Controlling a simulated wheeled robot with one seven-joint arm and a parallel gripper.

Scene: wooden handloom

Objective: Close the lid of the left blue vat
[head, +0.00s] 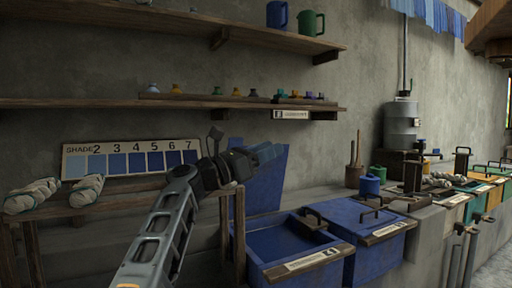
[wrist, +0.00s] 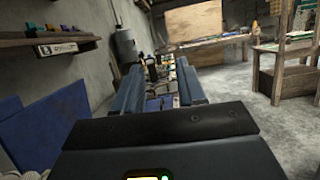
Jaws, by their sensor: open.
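The left blue vat (head: 257,257) stands open at the lower middle of the head view, with its dark blue inside showing. Its blue lid (head: 268,190) appears raised behind it, leaning toward the wall; a blue panel (wrist: 50,128) at the left of the wrist view looks like this lid. My gripper (head: 272,152) is in front of the lid's upper part and hides some of it. In the wrist view my gripper (wrist: 160,82) has its two fingers apart with nothing held between them. I cannot tell whether it touches the lid.
A second blue vat (head: 378,262) stands right of the first, its lid (head: 352,212) down. More vats continue right. A shelf (head: 190,103) with small bottles runs above my gripper. A bench (head: 110,203) with yarn bundles and a shade chart (head: 130,160) is at left.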

